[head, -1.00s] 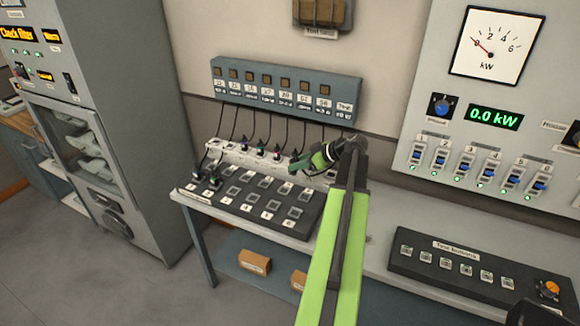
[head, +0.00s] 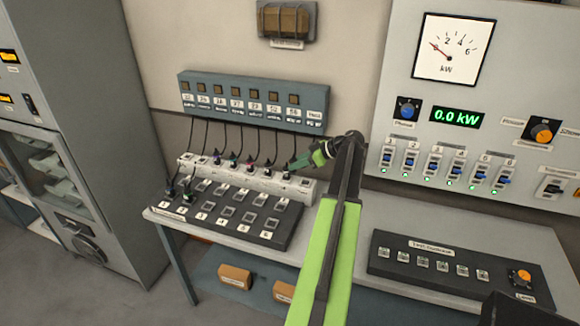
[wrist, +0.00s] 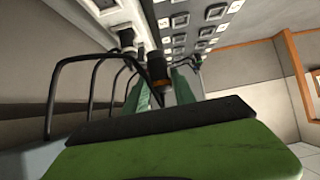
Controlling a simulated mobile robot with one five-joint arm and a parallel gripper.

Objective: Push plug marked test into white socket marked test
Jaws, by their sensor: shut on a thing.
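In the head view my gripper (head: 294,164) has green fingers and reaches left over the right end of the white socket strip (head: 307,187). In the wrist view my gripper (wrist: 157,92) is shut on a dark plug (wrist: 158,70) with an orange-brown band, held between its green fingers. The plug's marking cannot be read. My gripper and arm hide part of the strip's right end, and I cannot make out which socket is marked test. I cannot tell whether the held plug touches the strip.
Several dark plugs stand in the strip, with black cables rising to the blue-grey wall box (head: 253,109). A black socket board (head: 215,222) lies in front, with two plugs at its left. A black control box (head: 460,268) lies right on the bench. A fader panel (head: 470,140) hangs at right.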

